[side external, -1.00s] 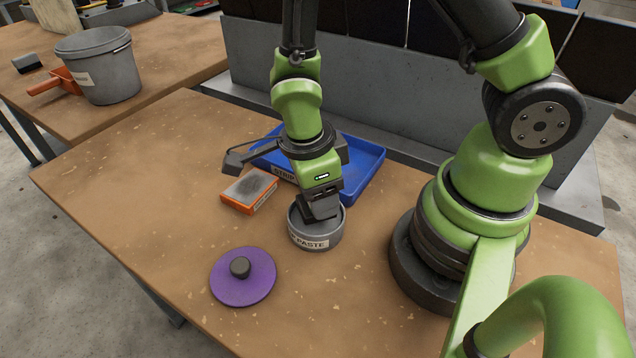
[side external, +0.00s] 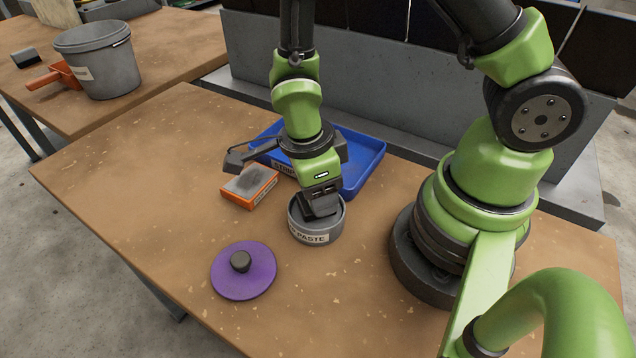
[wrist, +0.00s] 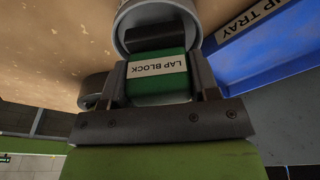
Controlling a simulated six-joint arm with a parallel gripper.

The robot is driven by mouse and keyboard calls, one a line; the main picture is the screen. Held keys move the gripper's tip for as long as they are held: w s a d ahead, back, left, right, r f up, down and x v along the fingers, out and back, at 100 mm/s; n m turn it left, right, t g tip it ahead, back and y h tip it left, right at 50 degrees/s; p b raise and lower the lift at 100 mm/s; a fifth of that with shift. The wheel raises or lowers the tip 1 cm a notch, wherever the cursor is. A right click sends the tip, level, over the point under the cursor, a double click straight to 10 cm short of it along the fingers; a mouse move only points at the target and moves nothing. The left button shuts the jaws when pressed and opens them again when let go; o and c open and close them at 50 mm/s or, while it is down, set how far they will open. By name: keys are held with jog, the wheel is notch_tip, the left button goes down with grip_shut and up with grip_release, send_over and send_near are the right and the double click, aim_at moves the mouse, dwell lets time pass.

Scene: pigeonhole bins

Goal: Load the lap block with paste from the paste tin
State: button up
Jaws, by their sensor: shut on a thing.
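The paste tin (side external: 309,238) is a grey round open tin with a PASTE label, standing on the bench. My gripper (side external: 320,203) is at the tin's mouth, pointing down. In the wrist view my gripper (wrist: 157,84) is shut on the lap block (wrist: 160,86), a green block with a LAP BLOCK label and a dark end. That dark end reaches inside the rim of the tin (wrist: 124,38). The paste and the block's working face are hidden, so I cannot tell whether they touch.
A purple lid with a black knob (side external: 243,278) lies in front of the tin. A blue tray (side external: 366,165) is behind my gripper.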

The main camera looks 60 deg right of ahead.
jog(key=shift+f, duration=0.45)
dwell(0.5)
jog(key=shift+r, duration=3.55)
